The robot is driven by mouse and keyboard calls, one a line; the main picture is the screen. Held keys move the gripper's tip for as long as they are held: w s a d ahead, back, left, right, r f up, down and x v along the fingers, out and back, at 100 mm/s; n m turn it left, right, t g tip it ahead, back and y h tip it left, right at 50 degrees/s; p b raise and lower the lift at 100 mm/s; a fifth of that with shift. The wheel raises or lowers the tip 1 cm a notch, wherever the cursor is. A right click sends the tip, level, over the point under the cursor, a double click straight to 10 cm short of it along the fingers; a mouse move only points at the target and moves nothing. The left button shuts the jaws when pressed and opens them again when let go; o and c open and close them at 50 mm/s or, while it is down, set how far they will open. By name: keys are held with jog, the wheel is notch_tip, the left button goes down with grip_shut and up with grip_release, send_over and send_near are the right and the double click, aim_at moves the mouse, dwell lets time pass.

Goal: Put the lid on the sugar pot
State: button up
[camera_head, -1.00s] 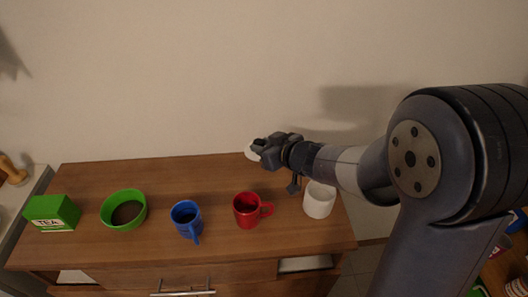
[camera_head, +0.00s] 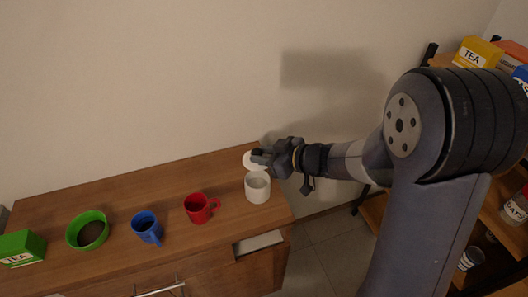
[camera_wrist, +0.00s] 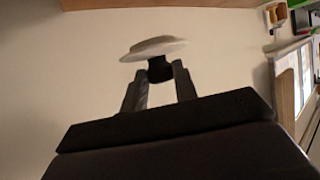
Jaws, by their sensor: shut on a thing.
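The white sugar pot (camera_head: 257,190) stands upright and open at the right end of the wooden cabinet top. The lid (camera_head: 250,162) is a white disc with a dark knob. My gripper (camera_head: 263,157) is shut on the lid's knob. In the head view the lid appears just above and behind the pot, apart from it. In the wrist view the lid (camera_wrist: 153,48) shows nearly edge-on and slightly tilted beyond the two fingers of my gripper (camera_wrist: 160,72). The pot is not visible in the wrist view.
A red mug (camera_head: 200,208) stands left of the pot, then a blue mug (camera_head: 146,226), a green bowl (camera_head: 88,231) and a green tea box (camera_head: 22,248). The cabinet top (camera_head: 130,190) behind them is clear. Shelves with boxes and cups stand at the right.

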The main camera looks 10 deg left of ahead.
aim_at(264, 174)
jog(key=shift+f+b, duration=2.65)
jog(key=shift+b, duration=0.05)
jog(key=shift+f+b, duration=0.5)
jog(key=shift+f, duration=0.45)
jog(key=shift+p, duration=0.45)
jog(key=shift+f, duration=0.45)
jog(key=o, duration=1)
jog(key=v, duration=1.1)
jog(key=shift+p, duration=0.3)
